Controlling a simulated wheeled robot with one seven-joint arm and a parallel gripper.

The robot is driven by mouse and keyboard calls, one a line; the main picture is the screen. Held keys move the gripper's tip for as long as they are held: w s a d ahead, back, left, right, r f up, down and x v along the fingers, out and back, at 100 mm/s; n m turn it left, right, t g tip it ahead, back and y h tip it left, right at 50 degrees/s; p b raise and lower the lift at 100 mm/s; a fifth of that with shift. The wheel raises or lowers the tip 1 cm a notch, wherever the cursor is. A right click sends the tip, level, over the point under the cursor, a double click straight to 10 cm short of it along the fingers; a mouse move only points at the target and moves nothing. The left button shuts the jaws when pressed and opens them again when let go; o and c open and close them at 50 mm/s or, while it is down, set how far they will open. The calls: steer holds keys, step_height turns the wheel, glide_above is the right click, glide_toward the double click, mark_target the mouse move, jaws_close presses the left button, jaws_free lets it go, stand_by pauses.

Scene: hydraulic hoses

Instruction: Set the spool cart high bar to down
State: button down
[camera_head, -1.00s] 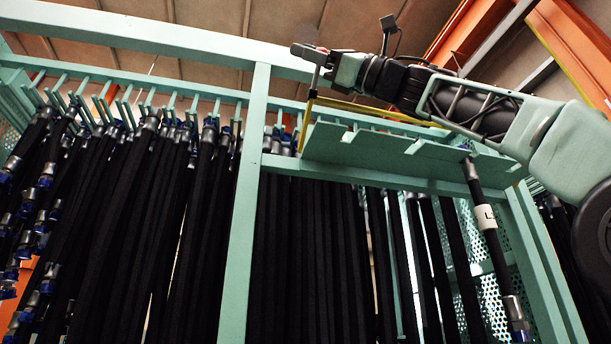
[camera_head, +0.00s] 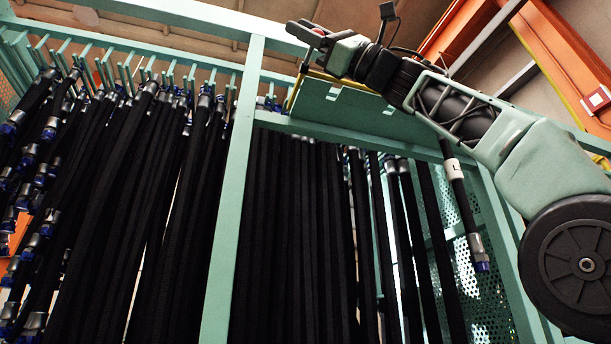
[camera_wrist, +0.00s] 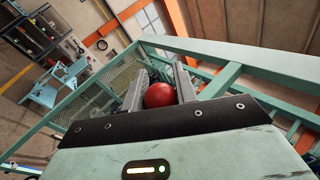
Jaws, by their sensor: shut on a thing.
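My gripper (camera_head: 303,35) is high at the top of the green spool cart frame (camera_head: 231,200) in the head view. In the wrist view my gripper (camera_wrist: 161,80) has its two fingers on either side of a red ball-shaped knob (camera_wrist: 159,95) and is shut on it. In the head view a thin post runs down from the gripper to a yellow bar (camera_head: 292,96), which my arm partly hides. I cannot tell how the knob joins the bar. A green notched shelf (camera_head: 345,108) lies just below my arm.
Many black hoses (camera_head: 290,230) hang from the rack below and to the left. One labelled hose (camera_head: 455,175) hangs under my arm at the right. Orange beams (camera_head: 470,45) stand behind at upper right.

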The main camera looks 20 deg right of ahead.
steer(key=shift+s+f, duration=0.2)
steer(key=shift+f, duration=0.05)
steer(key=c, duration=1.1)
jaws_free()
steer(key=shift+d+f+b, duration=0.3)
steer(key=shift+d+b, duration=0.1)
steer(key=shift+b, duration=0.05)
steer(key=b+v, duration=0.8)
steer(key=v, duration=0.8)
steer(key=shift+d, duration=0.25)
steer(key=shift+s, duration=0.1)
